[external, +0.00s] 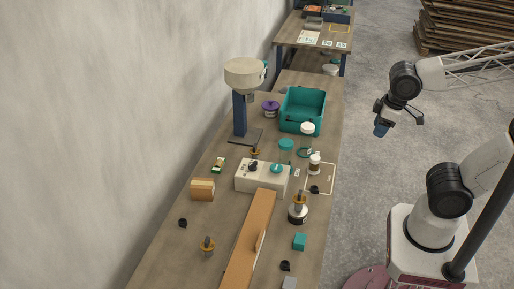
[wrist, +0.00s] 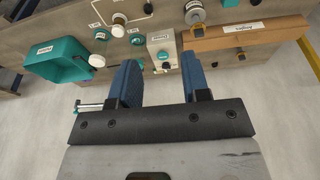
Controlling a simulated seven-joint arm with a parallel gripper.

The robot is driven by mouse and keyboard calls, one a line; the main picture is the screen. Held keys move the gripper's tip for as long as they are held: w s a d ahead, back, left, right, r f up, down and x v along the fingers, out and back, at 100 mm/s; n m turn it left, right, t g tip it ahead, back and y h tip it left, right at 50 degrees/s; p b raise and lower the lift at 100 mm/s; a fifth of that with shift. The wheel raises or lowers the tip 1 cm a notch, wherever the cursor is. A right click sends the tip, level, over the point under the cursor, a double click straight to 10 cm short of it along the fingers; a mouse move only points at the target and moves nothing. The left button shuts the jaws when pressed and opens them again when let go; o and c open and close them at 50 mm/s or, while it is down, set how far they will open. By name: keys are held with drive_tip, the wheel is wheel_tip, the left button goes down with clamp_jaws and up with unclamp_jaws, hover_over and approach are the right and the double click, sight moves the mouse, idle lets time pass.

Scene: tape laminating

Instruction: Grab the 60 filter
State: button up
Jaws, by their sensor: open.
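No label reading "60" can be made out, so I cannot tell which thing is the 60 filter. Two teal round pieces with small white labels, one (wrist: 102,34) and another (wrist: 137,40), lie on the workbench (wrist: 60,22) in the wrist view. Teal round pieces also show in the external view, one (external: 286,144) near the teal bin. My gripper (external: 382,132) hangs over the floor to the right of the bench, well apart from everything on it. In the wrist view my gripper (wrist: 160,78) has its blue fingers spread with nothing between them.
A teal bin (external: 303,112) stands at the bench's back right. A tall stand with a cream head (external: 245,73), a cream box (external: 262,179) and a long orange-brown beam (external: 245,250) take up the middle. Small parts lie around. The air between gripper and bench is clear.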

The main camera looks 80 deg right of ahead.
drive_tip(key=shift+w, duration=0.1)
drive_tip(key=w+a+f+m+g+y, duration=0.4)
drive_tip(key=w+a, duration=0.4)
drive_tip(key=w, duration=0.6)
drive_tip(key=w+a+f+m+g+y, duration=0.2)
drive_tip(key=w+a+f+m+y, duration=0.45)
drive_tip(key=w, duration=0.75)
drive_tip(key=w+a+f+m+y, duration=0.2)
drive_tip(key=w+a+f+y, duration=0.2)
drive_tip(key=w+a+f, duration=0.55)
drive_tip(key=m+t+y, duration=0.2)
drive_tip(key=m+y, duration=0.2)
drive_tip(key=m, duration=0.1)
approach(208, 237)
drive_tip(key=a, duration=0.3)
drive_tip(key=shift+a+f, duration=0.1)
drive_tip(key=shift+f, duration=0.1)
drive_tip(key=shift+a, duration=0.1)
drive_tip(key=shift+s+a, duration=0.1)
drive_tip(key=shift+a, duration=1.1)
drive_tip(key=shift+a, duration=0.1)
